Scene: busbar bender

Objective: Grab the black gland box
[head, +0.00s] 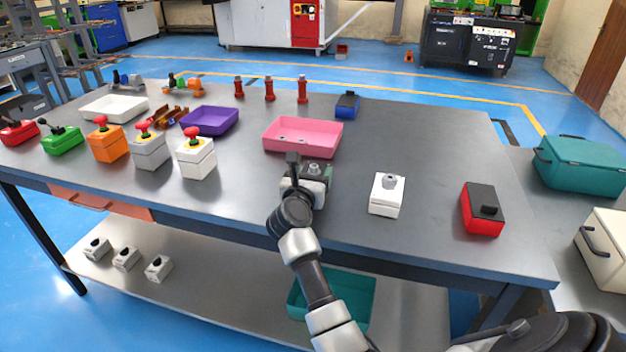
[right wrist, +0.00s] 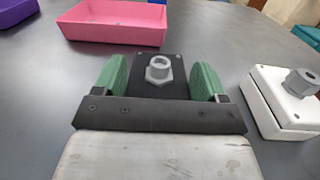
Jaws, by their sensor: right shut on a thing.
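The black gland box (right wrist: 158,75) has a grey hexagonal gland on its top. It sits between the two green fingers of my right gripper (right wrist: 162,82), which is shut on it. In the head view the right gripper (head: 313,178) is over the table just in front of the pink tray, and the box is mostly hidden, with its grey gland (head: 314,168) showing. I cannot tell whether the box touches the table. My left gripper is not in view.
The pink tray (head: 285,149) lies just beyond the box. A white gland box (head: 386,194) stands to the right, then a red box with a black top (head: 482,209). A purple tray (head: 210,121) and several button boxes stand on the left. Bare table lies between the white and red boxes.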

